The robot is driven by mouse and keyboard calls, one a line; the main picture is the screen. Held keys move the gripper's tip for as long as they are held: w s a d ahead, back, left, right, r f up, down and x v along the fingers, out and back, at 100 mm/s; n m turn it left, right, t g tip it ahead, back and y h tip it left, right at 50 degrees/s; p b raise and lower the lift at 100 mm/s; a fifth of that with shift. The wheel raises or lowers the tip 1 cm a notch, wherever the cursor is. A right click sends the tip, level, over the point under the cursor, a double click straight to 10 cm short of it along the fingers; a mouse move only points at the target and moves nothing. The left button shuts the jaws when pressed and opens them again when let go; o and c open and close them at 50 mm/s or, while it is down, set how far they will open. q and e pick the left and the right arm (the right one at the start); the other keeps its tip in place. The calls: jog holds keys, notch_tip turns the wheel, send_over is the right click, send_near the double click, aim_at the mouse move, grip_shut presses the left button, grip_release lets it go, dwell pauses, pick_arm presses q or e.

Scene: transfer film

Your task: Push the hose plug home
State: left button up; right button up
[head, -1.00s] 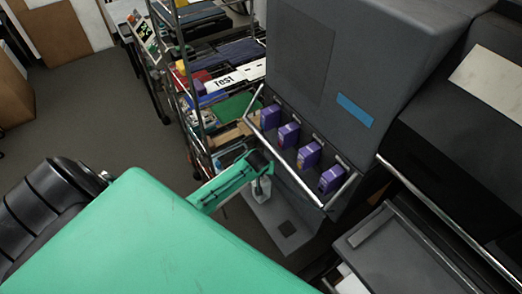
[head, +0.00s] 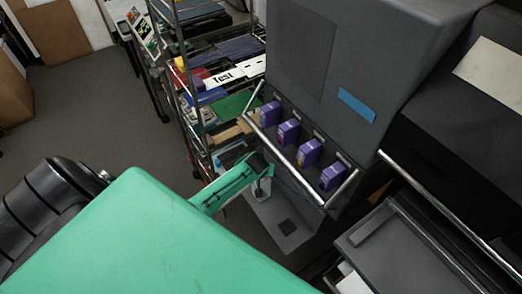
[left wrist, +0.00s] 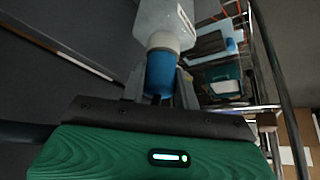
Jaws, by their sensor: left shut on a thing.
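In the left wrist view my left gripper (left wrist: 160,88) is shut on a blue cylindrical plug (left wrist: 160,72). A pale collar (left wrist: 162,41) and a whitish, translucent body (left wrist: 165,15) lie beyond the blue part. I cannot tell whether the plug touches or is seated in that body. In the head view my green left arm reaches to the middle, and the gripper (head: 262,182) is small beside the grey machine (head: 330,60). The plug cannot be made out there. My right gripper is not in view.
A chrome rail (head: 298,155) and several purple cartridges (head: 308,152) line the machine's front, close right of the gripper. A wire rack cart (head: 205,125) with papers and folders stands behind. A dark tray (head: 400,250) is at lower right.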

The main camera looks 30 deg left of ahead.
pick_arm(q)
jog(key=shift+f, duration=0.25)
jog(key=o, duration=1.1)
jog(key=v, duration=1.4)
jog(key=shift+f, duration=0.1)
